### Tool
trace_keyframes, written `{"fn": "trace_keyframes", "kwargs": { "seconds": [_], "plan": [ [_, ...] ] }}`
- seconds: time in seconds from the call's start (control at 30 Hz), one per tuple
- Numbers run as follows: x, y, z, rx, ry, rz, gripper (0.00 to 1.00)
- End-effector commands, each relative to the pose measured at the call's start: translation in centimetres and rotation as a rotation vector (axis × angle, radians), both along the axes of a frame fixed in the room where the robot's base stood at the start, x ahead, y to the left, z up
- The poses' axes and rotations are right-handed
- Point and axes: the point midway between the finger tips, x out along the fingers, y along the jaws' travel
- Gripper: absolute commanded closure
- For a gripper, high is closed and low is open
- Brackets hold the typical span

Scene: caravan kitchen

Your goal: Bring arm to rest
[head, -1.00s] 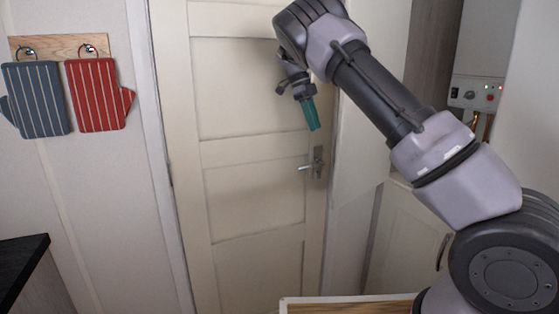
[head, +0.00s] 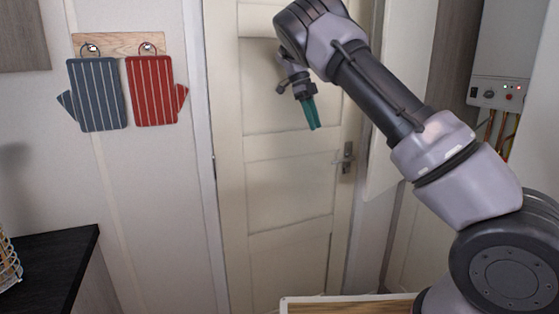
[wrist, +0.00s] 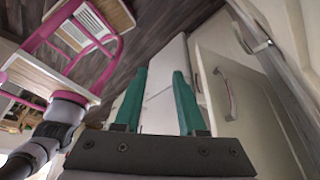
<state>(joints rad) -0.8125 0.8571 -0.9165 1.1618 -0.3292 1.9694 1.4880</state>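My gripper (head: 315,128) hangs from the end of my raised, bent arm in the head view, with its green fingers pointing down in front of the cream door (head: 288,180). In the wrist view the two green fingers of my gripper (wrist: 162,72) stand apart with nothing between them. Pale cupboard fronts and the dark floor show beyond the fingertips. Whether the gripper is clear of the door cannot be judged exactly, but no contact shows.
A blue mitt (head: 97,95) and a red mitt (head: 152,92) hang on the left wall. A dark worktop (head: 50,262) juts in at lower left. A heater unit (head: 498,92) is at right. Pink-framed furniture (wrist: 113,50) shows in the wrist view.

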Motion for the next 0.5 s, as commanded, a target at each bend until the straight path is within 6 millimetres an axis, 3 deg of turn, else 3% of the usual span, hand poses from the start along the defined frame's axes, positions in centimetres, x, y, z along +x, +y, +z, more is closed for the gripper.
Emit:
{"fn": "trace_keyframes", "kwargs": {
  "seconds": [0.13,0.5],
  "plan": [
    [0.0,0.0,0.0,0.0,0.0,0.0,0.6],
    [-0.6,-2.3,1.2,0.076,0.015,0.049,0.6]
  ]
}}
